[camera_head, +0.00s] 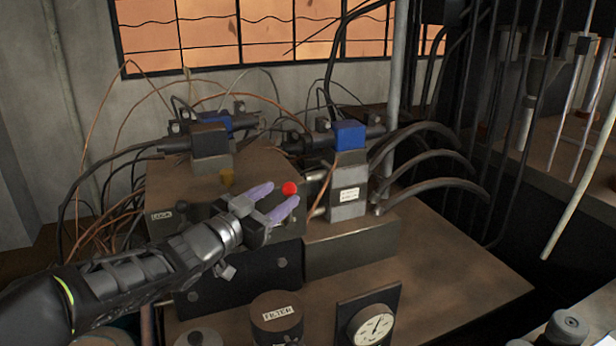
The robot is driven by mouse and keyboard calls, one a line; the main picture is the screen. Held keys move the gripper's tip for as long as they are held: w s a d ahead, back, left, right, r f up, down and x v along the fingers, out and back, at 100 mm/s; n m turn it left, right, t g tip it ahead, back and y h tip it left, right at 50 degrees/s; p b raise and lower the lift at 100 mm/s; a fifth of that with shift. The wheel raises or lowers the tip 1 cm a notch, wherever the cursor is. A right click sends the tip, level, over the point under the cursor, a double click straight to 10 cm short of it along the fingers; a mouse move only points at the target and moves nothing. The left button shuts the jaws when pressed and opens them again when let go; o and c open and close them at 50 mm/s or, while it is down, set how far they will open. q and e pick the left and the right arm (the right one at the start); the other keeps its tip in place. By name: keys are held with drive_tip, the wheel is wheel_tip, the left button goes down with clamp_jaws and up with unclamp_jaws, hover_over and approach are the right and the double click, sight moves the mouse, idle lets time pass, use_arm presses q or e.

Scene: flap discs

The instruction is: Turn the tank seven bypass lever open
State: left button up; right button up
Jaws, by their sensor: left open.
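A red ball knob (289,188) shows at the front of the brown metal block, beside the purple fingertips of my left gripper (273,199). It looks like the end of a lever, but its shaft is hidden or too small to see. My left gripper is open, its two fingers pointing right toward the knob. The knob appears just beyond the fingertips; I cannot tell whether they touch it. No label reading tank seven is legible. My right gripper is not in view.
A filter cap (277,317) and a round gauge (371,327) are below my left arm. Thick black hoses (430,160) curve at the right. The brown bench top (455,262) is bare at right.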

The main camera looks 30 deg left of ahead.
use_arm(q)
drive_tip(key=shift+s, duration=0.2)
drive_tip(key=w, duration=0.8)
drive_tip(key=shift+d, duration=0.1)
drive_tip(key=shift+c, duration=0.3)
clamp_jaws()
idle(1.0)
